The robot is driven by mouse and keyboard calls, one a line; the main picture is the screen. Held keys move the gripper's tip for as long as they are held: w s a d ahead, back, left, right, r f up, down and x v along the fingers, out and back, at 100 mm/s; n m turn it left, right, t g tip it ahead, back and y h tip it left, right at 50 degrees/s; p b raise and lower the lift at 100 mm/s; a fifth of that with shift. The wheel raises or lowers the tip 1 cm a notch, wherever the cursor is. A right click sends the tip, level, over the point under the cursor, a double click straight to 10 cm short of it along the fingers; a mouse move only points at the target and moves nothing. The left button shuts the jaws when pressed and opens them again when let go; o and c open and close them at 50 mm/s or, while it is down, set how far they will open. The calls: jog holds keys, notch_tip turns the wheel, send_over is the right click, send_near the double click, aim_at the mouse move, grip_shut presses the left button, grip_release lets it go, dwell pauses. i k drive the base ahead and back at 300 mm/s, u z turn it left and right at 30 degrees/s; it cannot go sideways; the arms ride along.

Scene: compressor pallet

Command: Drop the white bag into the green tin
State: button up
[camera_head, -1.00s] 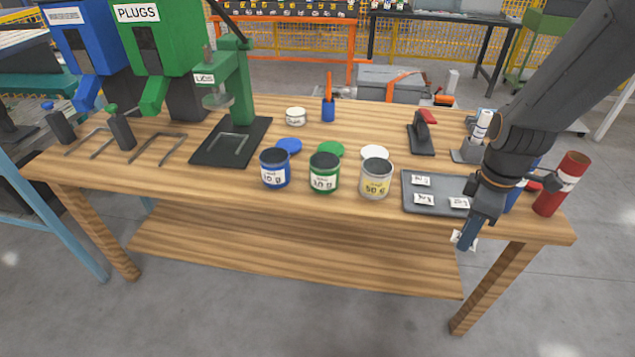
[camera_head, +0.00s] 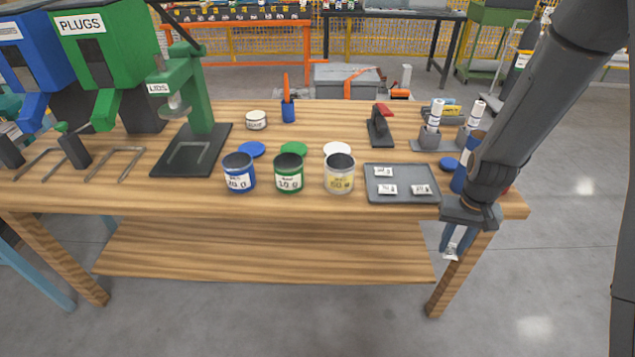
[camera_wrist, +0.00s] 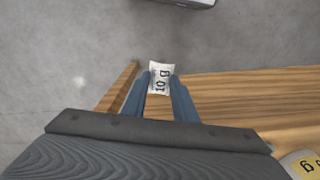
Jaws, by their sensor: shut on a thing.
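My gripper (camera_head: 456,240) is shut on a small white bag (camera_head: 450,253). In the head view it hangs in front of the table's right front corner. In the wrist view the bag (camera_wrist: 159,77), marked 10 g, sits between the blue fingertips (camera_wrist: 160,88). The open green tin (camera_head: 289,174), labelled 10 g, stands upright on the table, well to the left of my gripper, between a blue tin (camera_head: 239,173) and a grey-white tin (camera_head: 339,174). I cannot see the bottom inside the green tin.
A grey tray (camera_head: 400,197) with several white bags lies right of the tins. Lids in blue (camera_head: 252,149), green (camera_head: 293,148) and white (camera_head: 337,149) lie behind them. A green press (camera_head: 195,100) stands left. Floor space is free before the table.

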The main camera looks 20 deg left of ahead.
aim_at(295, 184)
jog(key=u, duration=3.3)
jog(key=k, duration=1.3)
jog(key=z, duration=1.35)
jog(key=i, duration=1.5)
jog(key=u, duration=0.1)
jog(key=k, duration=0.3)
jog(key=z, duration=0.1)
